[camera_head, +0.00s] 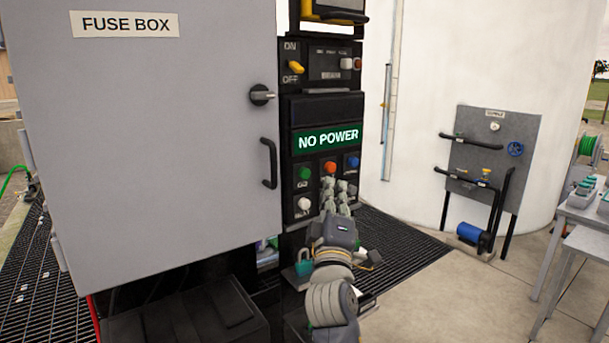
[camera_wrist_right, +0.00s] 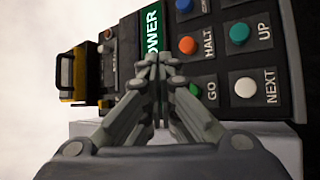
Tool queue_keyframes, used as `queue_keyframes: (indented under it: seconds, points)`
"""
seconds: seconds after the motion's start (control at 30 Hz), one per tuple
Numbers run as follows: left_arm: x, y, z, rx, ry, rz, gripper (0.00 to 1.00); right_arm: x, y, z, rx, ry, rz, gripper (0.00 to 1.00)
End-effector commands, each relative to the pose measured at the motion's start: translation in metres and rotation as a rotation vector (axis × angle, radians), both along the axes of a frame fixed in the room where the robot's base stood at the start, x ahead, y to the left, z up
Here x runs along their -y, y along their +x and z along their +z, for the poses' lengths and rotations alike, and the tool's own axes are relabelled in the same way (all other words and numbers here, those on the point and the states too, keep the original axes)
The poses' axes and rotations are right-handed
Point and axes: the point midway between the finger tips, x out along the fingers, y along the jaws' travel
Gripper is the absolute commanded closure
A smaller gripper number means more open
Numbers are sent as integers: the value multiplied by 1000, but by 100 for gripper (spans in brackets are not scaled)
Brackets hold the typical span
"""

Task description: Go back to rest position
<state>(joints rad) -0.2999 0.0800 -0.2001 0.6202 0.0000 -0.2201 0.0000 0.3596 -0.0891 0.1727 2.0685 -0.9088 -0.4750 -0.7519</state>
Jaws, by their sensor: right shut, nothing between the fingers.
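My right gripper (camera_head: 337,192) is in front of the control panel's button rows, below the green "NO POWER" display (camera_head: 327,139). In the right wrist view my right gripper (camera_wrist_right: 155,68) is shut with its fingertips together and nothing between them. It points at the panel near the green GO button (camera_wrist_right: 194,90) and the orange HALT button (camera_wrist_right: 188,45). I cannot tell whether the fingertips touch the panel. My left gripper is not in view.
The closed grey fuse box (camera_head: 170,150) stands left of the panel, with a black handle (camera_head: 268,163) sticking out. A white NEXT button (camera_head: 304,204) is at lower left on the panel. A pipe board (camera_head: 495,155) and tables (camera_head: 575,215) stand at the right. Dark grating (camera_head: 400,250) lies below.

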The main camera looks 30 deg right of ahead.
Motion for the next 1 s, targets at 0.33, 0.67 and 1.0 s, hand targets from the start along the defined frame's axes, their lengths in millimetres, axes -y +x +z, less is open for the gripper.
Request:
queue_keyframes:
  seconds: [0.33,0.67,1.0]
  points:
    - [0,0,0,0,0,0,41,-1,-1,-17,-22,43,19,100]
    - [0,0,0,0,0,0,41,-35,-49,-217,-329,629,172,100]
    - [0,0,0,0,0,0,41,-121,-193,-389,-779,1221,114,100]
